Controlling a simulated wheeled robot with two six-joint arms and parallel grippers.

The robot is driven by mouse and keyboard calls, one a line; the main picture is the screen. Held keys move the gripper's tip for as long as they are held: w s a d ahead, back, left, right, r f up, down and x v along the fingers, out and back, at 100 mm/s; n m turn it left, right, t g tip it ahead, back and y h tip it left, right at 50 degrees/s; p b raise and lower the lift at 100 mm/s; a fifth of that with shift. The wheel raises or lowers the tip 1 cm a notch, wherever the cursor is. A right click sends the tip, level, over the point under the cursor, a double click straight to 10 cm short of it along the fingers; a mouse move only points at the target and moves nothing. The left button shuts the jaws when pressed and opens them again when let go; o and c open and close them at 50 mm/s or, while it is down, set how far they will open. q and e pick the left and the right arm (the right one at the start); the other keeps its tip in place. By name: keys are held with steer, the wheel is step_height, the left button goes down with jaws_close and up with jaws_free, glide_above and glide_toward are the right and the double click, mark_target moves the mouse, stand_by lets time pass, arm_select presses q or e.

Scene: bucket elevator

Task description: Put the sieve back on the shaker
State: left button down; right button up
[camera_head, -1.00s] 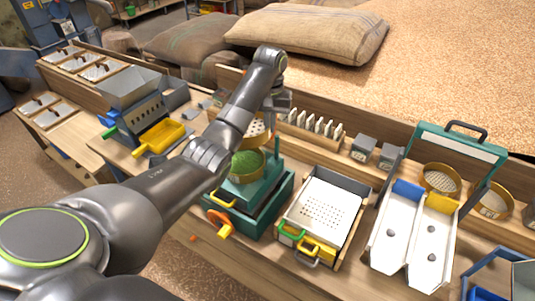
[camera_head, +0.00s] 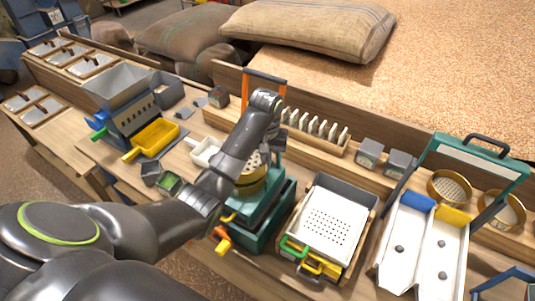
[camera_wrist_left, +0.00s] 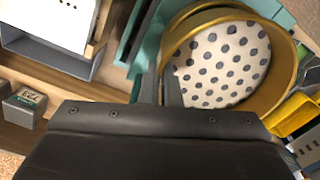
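The sieve is a brass ring with a white, dark-dotted perforated plate (camera_wrist_left: 225,65). In the head view the sieve (camera_head: 255,161) is partly behind my left arm, on or just above the teal shaker (camera_head: 262,222). The shaker also shows around the ring in the left wrist view (camera_wrist_left: 278,12). My left gripper (camera_wrist_left: 161,88) has its fingers close together, one on each side of the sieve's rim, apparently pinching it. In the head view my left gripper (camera_head: 266,140) is largely hidden by its own wrist. My right gripper is not in view.
A white perforated tray (camera_head: 335,225) stands right of the shaker, a white two-channel chute (camera_head: 420,250) farther right. Two brass sieves (camera_head: 450,187) lie behind the chute. A rack of white plates (camera_head: 315,128) stands behind. A yellow tray (camera_head: 155,137) is at left.

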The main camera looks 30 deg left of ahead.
arm_select(q)
steer(key=shift+s+d+r, duration=0.1)
steer(key=shift+d+r, duration=0.05)
steer(key=shift+s+d+f, duration=0.1)
steer(key=shift+s+f, duration=0.05)
steer(key=shift+f, duration=0.35)
steer(key=c, duration=1.8)
jaws_free()
steer(key=shift+s, duration=0.1)
steer(key=shift+o, duration=0.8)
steer(key=shift+s+d+r, duration=0.1)
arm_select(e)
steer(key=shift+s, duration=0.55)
